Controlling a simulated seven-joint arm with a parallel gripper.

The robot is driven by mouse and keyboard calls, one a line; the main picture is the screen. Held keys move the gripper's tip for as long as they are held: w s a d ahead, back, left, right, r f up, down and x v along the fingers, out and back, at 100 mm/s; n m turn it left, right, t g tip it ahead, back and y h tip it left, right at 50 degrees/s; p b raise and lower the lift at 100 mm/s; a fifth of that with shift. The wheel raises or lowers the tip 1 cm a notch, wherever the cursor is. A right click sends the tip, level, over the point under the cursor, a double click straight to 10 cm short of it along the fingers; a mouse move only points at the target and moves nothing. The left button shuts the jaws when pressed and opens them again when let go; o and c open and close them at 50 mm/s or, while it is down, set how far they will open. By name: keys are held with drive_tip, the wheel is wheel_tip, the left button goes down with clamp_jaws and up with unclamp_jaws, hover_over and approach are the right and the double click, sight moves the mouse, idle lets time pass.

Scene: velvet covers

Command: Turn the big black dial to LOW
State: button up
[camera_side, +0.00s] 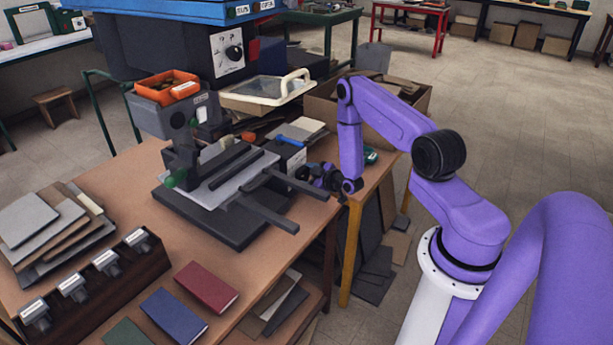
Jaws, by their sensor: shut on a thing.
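My gripper (318,176) reaches in from the right, low beside a small dark box (284,154) at the table's right edge. It is shut on a black dial (303,172) on that box's right side. The jaws hide most of the dial, so its pointer and any LOW mark cannot be read. Another black dial (234,53) sits on a white panel (226,52) on the large dark machine at the back, well apart from my gripper.
A hot-stamping press (180,150) stands left of the box, its dark bars (266,212) jutting toward the front. A cream-framed glass lid (268,90) and a cardboard box (392,128) lie behind. Coloured books (207,286) lie in front.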

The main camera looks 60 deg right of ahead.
idle(0.4)
drive_tip(key=o, duration=1.1)
drive_tip(key=shift+c, duration=0.2)
drive_tip(key=shift+s, duration=0.15)
drive_tip(key=v, duration=1.7)
